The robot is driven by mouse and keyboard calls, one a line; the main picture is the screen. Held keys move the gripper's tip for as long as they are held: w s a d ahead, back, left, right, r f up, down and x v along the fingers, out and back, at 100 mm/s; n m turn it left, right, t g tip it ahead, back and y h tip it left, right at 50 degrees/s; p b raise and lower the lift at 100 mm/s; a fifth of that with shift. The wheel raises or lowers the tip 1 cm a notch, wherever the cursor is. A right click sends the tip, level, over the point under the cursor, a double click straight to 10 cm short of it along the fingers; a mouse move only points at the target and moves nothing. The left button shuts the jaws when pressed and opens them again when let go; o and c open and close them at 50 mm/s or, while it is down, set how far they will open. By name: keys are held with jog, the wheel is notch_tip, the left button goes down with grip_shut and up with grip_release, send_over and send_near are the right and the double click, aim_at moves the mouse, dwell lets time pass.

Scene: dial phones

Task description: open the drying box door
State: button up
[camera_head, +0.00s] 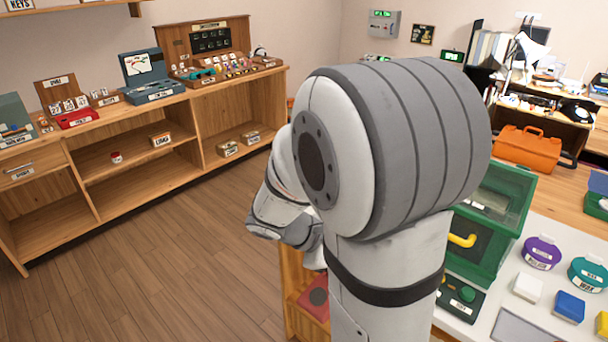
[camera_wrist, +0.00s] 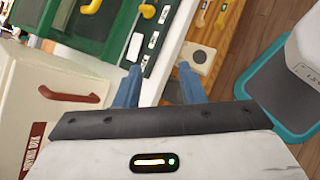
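The drying box (camera_wrist: 50,75) is a cream box at the left of the wrist view, with a dark red label (camera_wrist: 33,150) low on its face. A red bar handle (camera_wrist: 70,96) stands out from its door, which looks shut. My gripper (camera_wrist: 159,90) is open, its two blue fingers apart with nothing held between them. The fingers are to the right of the handle and do not touch it. In the head view my arm hides the gripper, and I cannot make out the drying box there.
A green cabinet with a clear window (camera_head: 490,215) and yellow handle stands on the white worktop (camera_head: 480,325); its green side also shows in the wrist view (camera_wrist: 60,22). Purple (camera_head: 541,252) and teal (camera_head: 588,274) round containers stand beside it. Wooden floor (camera_head: 190,240) is open at left.

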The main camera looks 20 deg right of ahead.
jog(key=w+d+f+n+t+h, duration=0.2)
jog(key=w+d+n+t+h, duration=0.15)
jog(key=w+n, duration=0.3)
jog(key=w+d+f+n+t+h, duration=0.2)
jog(key=w+n+t+h, duration=0.15)
jog(key=w+n, duration=0.35)
jog(key=w+d+m+p, duration=0.1)
jog(key=w+d, duration=0.1)
jog(key=d, duration=0.5)
jog(key=shift+w+d+r+h, duration=0.15)
jog(key=shift+w+d+h, duration=0.15)
jog(key=shift+c, duration=0.3)
grip_shut()
